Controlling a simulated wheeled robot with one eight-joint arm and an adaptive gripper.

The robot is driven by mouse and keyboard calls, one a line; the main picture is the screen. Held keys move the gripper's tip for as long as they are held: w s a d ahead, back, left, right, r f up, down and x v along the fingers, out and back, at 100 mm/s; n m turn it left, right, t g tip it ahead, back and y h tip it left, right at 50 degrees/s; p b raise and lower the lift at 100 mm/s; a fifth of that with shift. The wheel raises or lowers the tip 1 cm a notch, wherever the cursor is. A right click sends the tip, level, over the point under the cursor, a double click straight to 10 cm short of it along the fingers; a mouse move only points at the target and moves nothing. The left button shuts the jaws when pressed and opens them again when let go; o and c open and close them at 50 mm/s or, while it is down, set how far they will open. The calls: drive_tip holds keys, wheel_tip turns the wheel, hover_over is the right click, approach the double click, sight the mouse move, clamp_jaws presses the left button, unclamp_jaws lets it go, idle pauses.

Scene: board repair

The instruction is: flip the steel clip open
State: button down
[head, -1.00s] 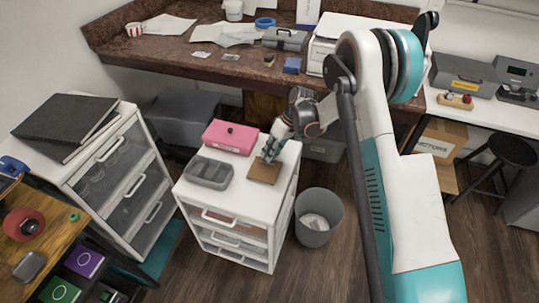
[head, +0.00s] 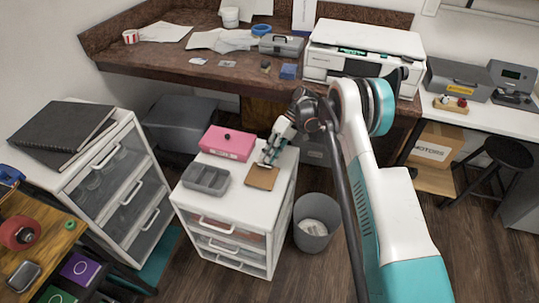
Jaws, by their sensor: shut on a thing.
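My gripper (head: 268,162) reaches down at the back edge of a brown clipboard-like board (head: 261,177) on top of the white drawer cabinet (head: 228,198). The jaws are closed at that edge, where a steel clip would sit. The clip is too small and too covered by the fingers to make out, so I cannot tell its angle. The board lies flat near the cabinet's right side.
A grey divided tray (head: 206,179) lies at the cabinet's left. A grey bin (head: 317,222) stands on the floor to the right. A brown workbench (head: 180,55) runs behind.

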drive_tip(key=c, duration=1.5)
unclamp_jaws()
drive_tip(key=shift+c, duration=0.2)
drive_tip(key=v, duration=0.7)
drive_tip(key=shift+d, duration=0.15)
drive_tip(key=shift+w+r, duration=0.15)
